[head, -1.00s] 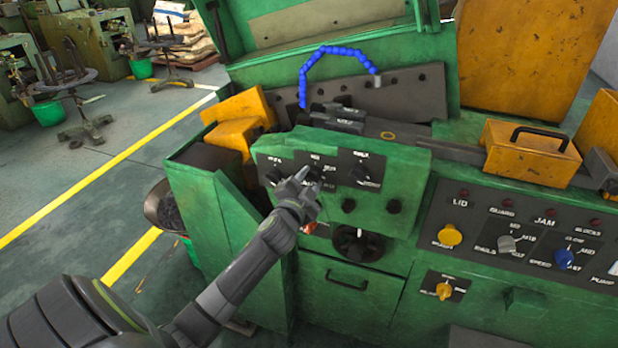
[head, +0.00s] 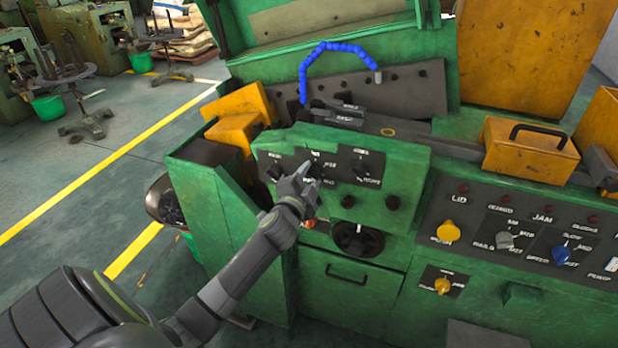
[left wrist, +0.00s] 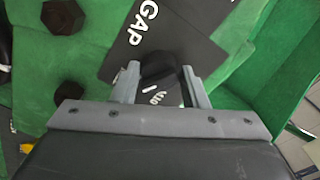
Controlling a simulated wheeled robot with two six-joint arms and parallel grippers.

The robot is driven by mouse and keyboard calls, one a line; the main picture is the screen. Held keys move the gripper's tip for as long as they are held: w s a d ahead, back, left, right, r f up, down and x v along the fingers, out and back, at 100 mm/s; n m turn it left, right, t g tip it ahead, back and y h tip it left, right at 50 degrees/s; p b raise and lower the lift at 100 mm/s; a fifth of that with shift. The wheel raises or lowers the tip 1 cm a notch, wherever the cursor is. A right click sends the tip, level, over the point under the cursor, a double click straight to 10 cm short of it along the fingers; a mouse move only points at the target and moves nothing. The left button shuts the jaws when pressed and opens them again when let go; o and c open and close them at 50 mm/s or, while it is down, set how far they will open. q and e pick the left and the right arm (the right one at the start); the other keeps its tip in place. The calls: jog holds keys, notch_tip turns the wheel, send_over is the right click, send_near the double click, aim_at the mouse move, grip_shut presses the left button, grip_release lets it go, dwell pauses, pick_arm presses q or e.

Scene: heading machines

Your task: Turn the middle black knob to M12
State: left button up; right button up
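A row of black knobs sits on dark plates on the green machine's upper panel. The middle black knob (left wrist: 160,68) shows in the left wrist view between the two fingers of my left gripper (left wrist: 160,84). A short white mark and white lettering, perhaps M10, show beside its lower part. In the head view my left gripper (head: 312,174) is at the middle plate and largely hides this knob. The fingers stand apart on either side of the knob; firm contact is not clear. The right black knob (head: 357,170) is uncovered. My right gripper is out of view.
A plate lettered GAP (left wrist: 150,35) lies close to the fingers. Yellow, grey and blue knobs (head: 562,255) are on the panel at the right.

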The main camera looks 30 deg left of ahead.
pick_arm(q)
jog(key=o, duration=0.3)
jog(key=shift+o, duration=0.2)
jog(key=shift+s+d+f, duration=0.1)
jog(key=shift+s, duration=0.15)
jog(key=b+v, duration=0.4)
jog(key=v, duration=1.3)
jog(key=shift+w+d, duration=0.1)
